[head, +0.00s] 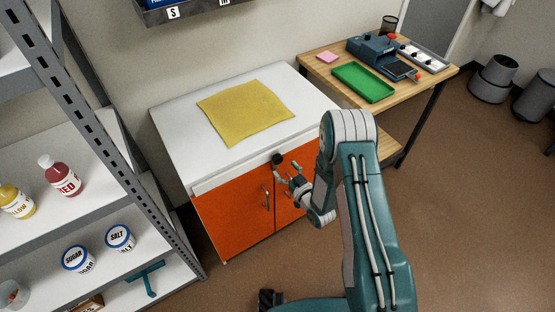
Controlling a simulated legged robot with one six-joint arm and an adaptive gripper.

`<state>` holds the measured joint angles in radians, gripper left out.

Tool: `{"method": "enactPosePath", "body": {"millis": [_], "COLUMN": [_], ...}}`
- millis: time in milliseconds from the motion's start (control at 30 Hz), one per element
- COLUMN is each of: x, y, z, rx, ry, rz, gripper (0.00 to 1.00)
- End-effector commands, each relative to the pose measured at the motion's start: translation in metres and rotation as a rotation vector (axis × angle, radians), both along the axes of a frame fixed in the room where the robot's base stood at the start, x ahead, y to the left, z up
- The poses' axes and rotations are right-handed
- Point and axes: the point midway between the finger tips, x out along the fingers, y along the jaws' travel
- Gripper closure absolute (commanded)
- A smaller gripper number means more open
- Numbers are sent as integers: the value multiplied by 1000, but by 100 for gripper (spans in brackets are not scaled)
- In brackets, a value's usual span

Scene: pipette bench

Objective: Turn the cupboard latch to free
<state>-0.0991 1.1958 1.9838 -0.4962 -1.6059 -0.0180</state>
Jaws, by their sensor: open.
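The cupboard (232,215) has orange doors and a white top, and stands in the middle of the head view. A small dark knob (277,159), which looks like the latch, sits at the top front edge near where the doors meet. Its turn position is too small to tell. My gripper (283,173) is open and empty, just below and in front of the dark knob. I cannot tell whether a finger touches it. A metal door handle (266,197) is on the left door. My arm hides much of the right door.
A yellow cloth (245,110) lies on the cupboard top. A shelf rack (110,130) with bottles and tubs stands at left. A wooden table (425,85) with a green tray (363,82) and a blue device (375,48) stands at right. Brown floor is clear at lower right.

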Motion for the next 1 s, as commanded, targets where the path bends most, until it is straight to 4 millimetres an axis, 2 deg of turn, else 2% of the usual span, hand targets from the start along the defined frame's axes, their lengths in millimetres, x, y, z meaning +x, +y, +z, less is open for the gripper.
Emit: {"method": "enactPosePath", "body": {"millis": [100,300,633,667,700,767,800,833,867,1000], "x": [18,37,41,41,41,41,41,41,41,41], "y": [13,25,27,27,27,27,27,27,27,28], "z": [0,0,0,0,0,0,0,0,0,0], "rx": [0,0,-1,-1,-1,-1,-1,-1,-1,-1], "ry": [-2,-1,1,1,1,1,1,1,1,0], "rz": [2,0,-1,-1,-1,-1,-1,-1,-1,-1], "gripper": [13,13,13,22,39,66,84,97,100,100]}}
